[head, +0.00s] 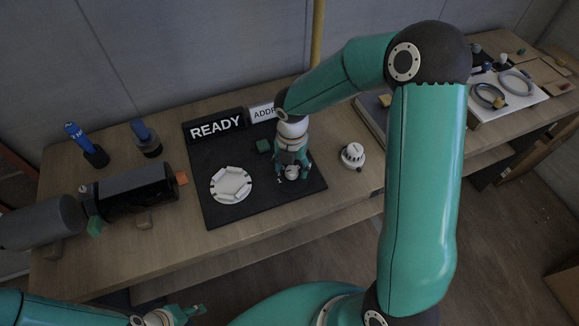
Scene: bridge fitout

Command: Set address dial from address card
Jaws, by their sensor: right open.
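The address card (262,112) stands at the back of a dark mat (215,212); only "ADDR" shows, and my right arm hides the rest. My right gripper (292,174) is open and points down over the mat's right part. A small pale knob-like part, likely the address dial, shows between its fingertips; the dial's marks are too small to read. I cannot tell whether the fingers touch it. A white round base (231,185) lies on the mat to the left. My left gripper (184,314) is low at the bottom edge, away from the mat, its jaw opening unclear.
A black "READY" sign (216,125) stands at the mat's back left. A small green block (263,146) is near the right gripper. A white round device (352,155) sits right of the mat. A dark cylinder assembly (136,192) and blue-handled tools (86,145) are left.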

